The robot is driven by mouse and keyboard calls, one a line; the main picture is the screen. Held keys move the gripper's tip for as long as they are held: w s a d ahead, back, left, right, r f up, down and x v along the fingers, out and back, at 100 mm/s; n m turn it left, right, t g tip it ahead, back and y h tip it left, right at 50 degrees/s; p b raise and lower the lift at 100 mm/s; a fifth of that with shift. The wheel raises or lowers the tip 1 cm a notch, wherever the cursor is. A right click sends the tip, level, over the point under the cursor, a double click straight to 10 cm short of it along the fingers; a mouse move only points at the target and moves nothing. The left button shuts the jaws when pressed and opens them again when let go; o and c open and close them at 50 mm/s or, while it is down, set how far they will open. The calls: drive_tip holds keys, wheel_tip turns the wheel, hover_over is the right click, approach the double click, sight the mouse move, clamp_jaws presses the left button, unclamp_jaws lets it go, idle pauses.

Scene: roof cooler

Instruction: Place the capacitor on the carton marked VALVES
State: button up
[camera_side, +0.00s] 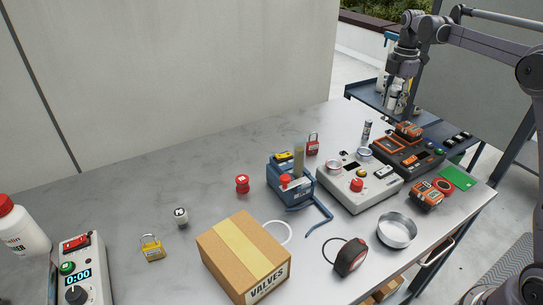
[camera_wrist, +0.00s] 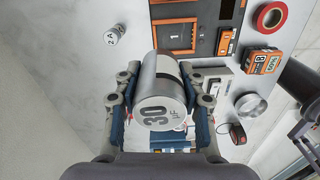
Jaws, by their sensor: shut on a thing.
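The capacitor is a silver cylinder marked 30 µF (camera_wrist: 158,98). My gripper (camera_wrist: 160,85) is shut on it, one finger on each side, in the wrist view. In the side view my gripper (camera_side: 396,88) hangs at the upper right, holding the capacitor (camera_side: 392,101) in the air over the far right end of the table. The brown carton marked VALVES (camera_side: 222,261) stands at the front middle of the table, well to the left of and nearer than the gripper. Its taped top is closed and bare.
A yellow padlock (camera_side: 152,251) lies left.

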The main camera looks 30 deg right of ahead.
wheel_tip(320, 180, up, 10)
drive_tip(key=shift+r, duration=0.1)
drive_tip(key=w+a+n, duration=0.1)
drive_tip(key=a+n, duration=0.4)
drive_tip(key=a, duration=1)
drive_tip(key=n, duration=1.2)
hover_over(242, 247)
wheel_tip(242, 247, down, 12)
drive_tip(key=shift+d+r, duration=0.1)
drive_tip(key=shift+f, duration=2.15)
